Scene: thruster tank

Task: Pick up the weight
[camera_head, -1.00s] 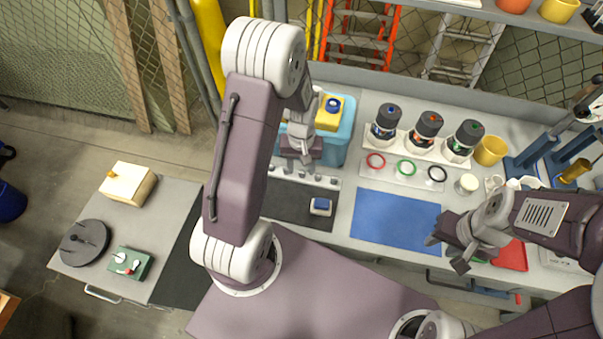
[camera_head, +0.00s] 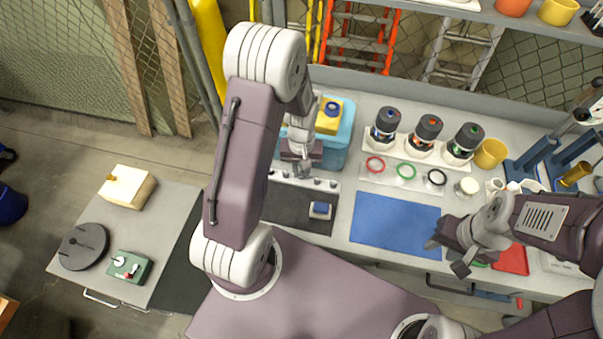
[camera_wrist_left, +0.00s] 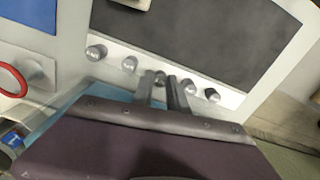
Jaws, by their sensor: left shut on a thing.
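Several small silver weights stand in a row on a white strip (camera_head: 329,185) at the back of the black mat. In the left wrist view the row shows clearly, with one weight (camera_wrist_left: 96,52) at the left and another (camera_wrist_left: 212,95) at the right. My left gripper (camera_head: 302,174) is at the row. In the left wrist view its fingers (camera_wrist_left: 166,92) are shut on a weight (camera_wrist_left: 160,77) in the middle of the row, mostly hidden between them. I cannot tell whether it is clear of the strip. My right gripper (camera_head: 447,256) is open and empty near the bench's front edge.
A light-blue bin (camera_head: 341,150) stands close behind my left gripper. A blue-topped block (camera_head: 320,209) sits on the black mat (camera_head: 285,208). The blue mat (camera_head: 395,224) is bare.

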